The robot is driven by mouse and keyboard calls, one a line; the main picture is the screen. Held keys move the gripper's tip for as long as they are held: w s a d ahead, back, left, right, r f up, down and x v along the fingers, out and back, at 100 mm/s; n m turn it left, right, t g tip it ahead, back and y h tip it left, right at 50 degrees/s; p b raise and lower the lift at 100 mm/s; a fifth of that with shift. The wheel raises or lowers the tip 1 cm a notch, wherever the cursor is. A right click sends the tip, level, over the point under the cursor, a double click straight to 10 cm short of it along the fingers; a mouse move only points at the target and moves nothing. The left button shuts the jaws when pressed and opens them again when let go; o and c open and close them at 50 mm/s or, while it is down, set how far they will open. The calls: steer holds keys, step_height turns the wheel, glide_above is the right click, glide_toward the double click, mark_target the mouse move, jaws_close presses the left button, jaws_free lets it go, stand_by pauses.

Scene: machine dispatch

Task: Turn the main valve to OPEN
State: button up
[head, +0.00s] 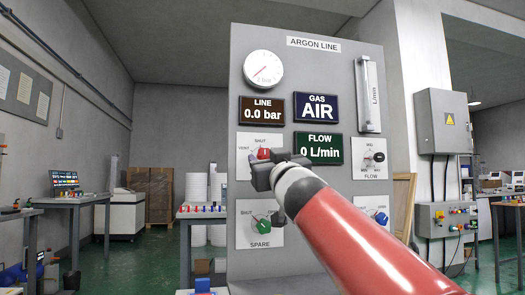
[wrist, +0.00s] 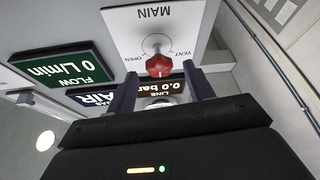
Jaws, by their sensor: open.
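The main valve is a red knob (wrist: 159,66) on a white plate (wrist: 125,25) marked MAIN, OPEN and VENT, seen upside down in the wrist view. Its pale mark faces down there, away from the word MAIN, on the side where the head view shows SHUT. In the head view the red knob (head: 264,153) shows just above my gripper (head: 268,170), which hides the lower right of the plate. In the wrist view my gripper (wrist: 160,80) is open, its two dark fingers either side of the knob, with gaps visible; I cannot tell their depth.
The grey ARGON LINE panel (head: 310,70) carries a gauge (head: 263,70), displays reading LINE 0.0 bar, GAS AIR and FLOW 0 L/min, a black FLOW knob (head: 378,157) and a green SPARE knob (head: 263,224). A blue knob (head: 381,218) sits lower right.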

mark_target(265, 156)
steer(key=p+x, duration=0.1)
steer(key=x, duration=0.3)
steer(key=shift+p, duration=0.3)
steer(key=c, duration=1)
steer(key=shift+o, duration=0.2)
